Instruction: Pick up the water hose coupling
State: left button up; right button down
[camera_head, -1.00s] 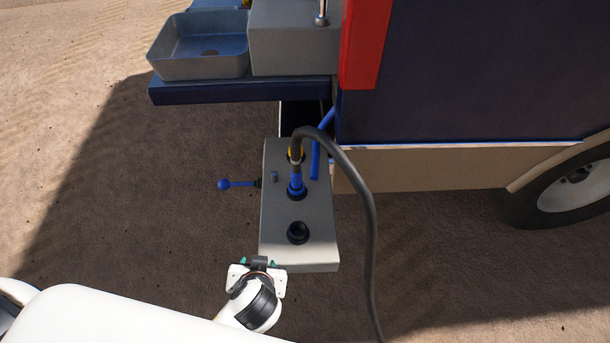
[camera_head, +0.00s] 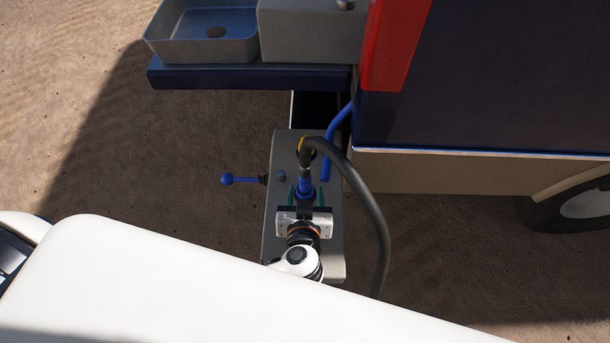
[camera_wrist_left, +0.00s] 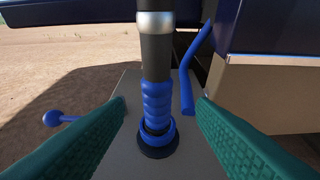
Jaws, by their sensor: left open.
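The water hose coupling (camera_head: 305,187) is a blue ribbed piece. It stands upright in a black-ringed socket on a grey box (camera_head: 284,150), with a dark hose (camera_head: 367,200) rising from it and curving over to the right. My left gripper (camera_head: 306,196) is open, its green fingers on either side of the coupling. In the left wrist view the coupling (camera_wrist_left: 158,105) stands between the two green fingers, with gaps on both sides. The gripper body hides the front of the box in the head view. My right gripper is not in view.
A blue-knobbed lever (camera_head: 228,179) sticks out left of the box. A blue pipe (camera_head: 328,150) stands behind right. A sink (camera_head: 208,35) on a dark blue ledge overhangs behind. A dark vehicle body (camera_head: 480,80) and wheel (camera_head: 578,207) are at right. Open ground lies left.

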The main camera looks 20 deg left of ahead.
aim_at(305, 176)
pick_arm(q)
jog(key=shift+w+a+f, duration=0.15)
jog(key=shift+w+f, duration=0.05)
jog(key=shift+w, duration=0.45)
jog(key=shift+w+a+f, duration=0.1)
jog(key=shift+w+f, duration=0.1)
jog(key=shift+w, duration=0.1)
jog(key=shift+w+a+f, duration=0.1)
jog(key=shift+w, duration=0.15)
jog(key=p+x, duration=0.1)
jog(key=x, duration=0.4)
jog(key=shift+a, duration=0.1)
jog(key=shift+s, duration=0.1)
grip_shut()
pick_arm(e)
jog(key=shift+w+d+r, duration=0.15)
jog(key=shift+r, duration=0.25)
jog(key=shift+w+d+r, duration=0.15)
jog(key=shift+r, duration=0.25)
